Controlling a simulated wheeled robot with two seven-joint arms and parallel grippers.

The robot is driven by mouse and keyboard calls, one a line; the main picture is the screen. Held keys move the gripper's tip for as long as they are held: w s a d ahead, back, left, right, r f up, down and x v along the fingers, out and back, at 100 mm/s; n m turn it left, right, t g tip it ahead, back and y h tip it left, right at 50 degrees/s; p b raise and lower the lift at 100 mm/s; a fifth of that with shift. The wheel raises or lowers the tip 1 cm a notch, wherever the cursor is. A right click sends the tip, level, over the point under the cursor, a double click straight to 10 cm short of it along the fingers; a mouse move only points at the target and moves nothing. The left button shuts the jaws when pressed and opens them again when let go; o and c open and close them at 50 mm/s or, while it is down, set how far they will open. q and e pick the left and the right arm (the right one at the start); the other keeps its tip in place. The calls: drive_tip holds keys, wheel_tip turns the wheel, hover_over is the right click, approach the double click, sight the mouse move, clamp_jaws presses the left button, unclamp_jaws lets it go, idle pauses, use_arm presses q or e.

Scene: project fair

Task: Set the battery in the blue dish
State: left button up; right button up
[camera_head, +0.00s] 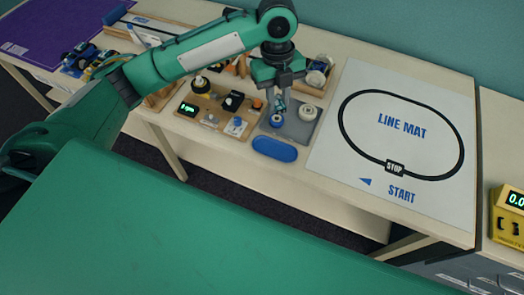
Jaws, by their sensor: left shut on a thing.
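The blue dish (274,148) is a shallow oval lying near the front edge of the table, and it looks empty. My left gripper (281,106) points down over a grey board, behind the dish and apart from it. It is shut on a small bluish thing, which I take for the battery (281,102); the fingers hide most of it. My right gripper is not in view.
The grey board (290,129) carries white round parts (307,112). A wooden board (212,112) with several small parts stands to the left. The white line mat (395,140) lies flat to the right. A yellow meter (508,215) is at the far right.

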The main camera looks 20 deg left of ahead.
sight(275, 150)
use_arm(q)
wheel_tip(275, 150, down, 20)
drive_tip(key=shift+r+p, duration=0.25)
drive_tip(key=shift+p, duration=0.2)
drive_tip(key=shift+f, duration=0.45)
drive_tip(key=o, duration=0.7)
drive_tip(key=shift+r, duration=0.2)
drive_tip(key=shift+w+a+r+b, duration=0.15)
drive_tip(key=shift+w+a+r, duration=0.1)
drive_tip(key=shift+r, duration=1.7)
drive_tip(key=shift+w+a+r+b, duration=0.15)
drive_tip(key=shift+w+r+b, duration=0.05)
drive_tip(key=shift+r, duration=1.8)
drive_tip(key=shift+w+a+r+b, duration=0.15)
drive_tip(key=shift+w+a+r, duration=0.1)
drive_tip(key=shift+r, duration=1.7)
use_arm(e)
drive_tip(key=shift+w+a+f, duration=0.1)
use_arm(q)
drive_tip(key=shift+d+f, duration=0.1)
drive_tip(key=shift+d, duration=0.05)
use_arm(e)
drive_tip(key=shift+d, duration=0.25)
